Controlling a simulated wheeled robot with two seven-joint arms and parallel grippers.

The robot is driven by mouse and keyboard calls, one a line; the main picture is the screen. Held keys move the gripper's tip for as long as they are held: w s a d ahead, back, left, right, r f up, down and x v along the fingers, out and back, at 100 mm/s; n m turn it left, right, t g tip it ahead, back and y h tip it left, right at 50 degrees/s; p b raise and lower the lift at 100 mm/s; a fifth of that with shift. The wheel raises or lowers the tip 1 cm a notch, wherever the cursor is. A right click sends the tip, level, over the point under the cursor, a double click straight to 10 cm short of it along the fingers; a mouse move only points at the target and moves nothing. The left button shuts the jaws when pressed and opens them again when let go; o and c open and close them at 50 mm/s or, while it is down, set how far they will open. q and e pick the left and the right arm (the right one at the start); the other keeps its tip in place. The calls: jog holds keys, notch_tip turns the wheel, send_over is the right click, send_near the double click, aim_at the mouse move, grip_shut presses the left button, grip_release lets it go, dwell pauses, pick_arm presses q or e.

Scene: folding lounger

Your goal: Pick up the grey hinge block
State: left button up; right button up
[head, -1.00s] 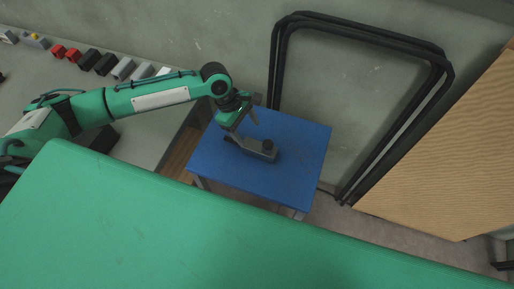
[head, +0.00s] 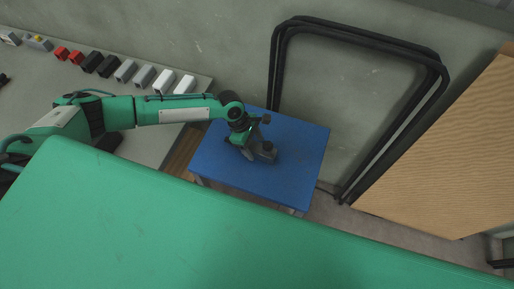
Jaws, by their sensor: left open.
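A dark grey block-like piece (head: 267,152) lies on the blue table (head: 305,160); I take it for the grey hinge block. My left gripper (head: 250,150) is open, pointing down over the piece's left part and hiding much of it. I cannot tell whether the fingers touch it. My right gripper is out of view.
A row of red, black, grey (head: 144,76) and white blocks stands on the grey bench (head: 50,95) at the left. A black tube frame (head: 355,28) leans on the wall behind the table. A wooden panel (head: 450,150) stands right. A large green surface (head: 180,235) fills the foreground.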

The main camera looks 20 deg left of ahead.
aim_at(255, 146)
pick_arm(q)
jog(key=shift+x, duration=1.55)
jog(key=shift+w, duration=0.1)
grip_shut()
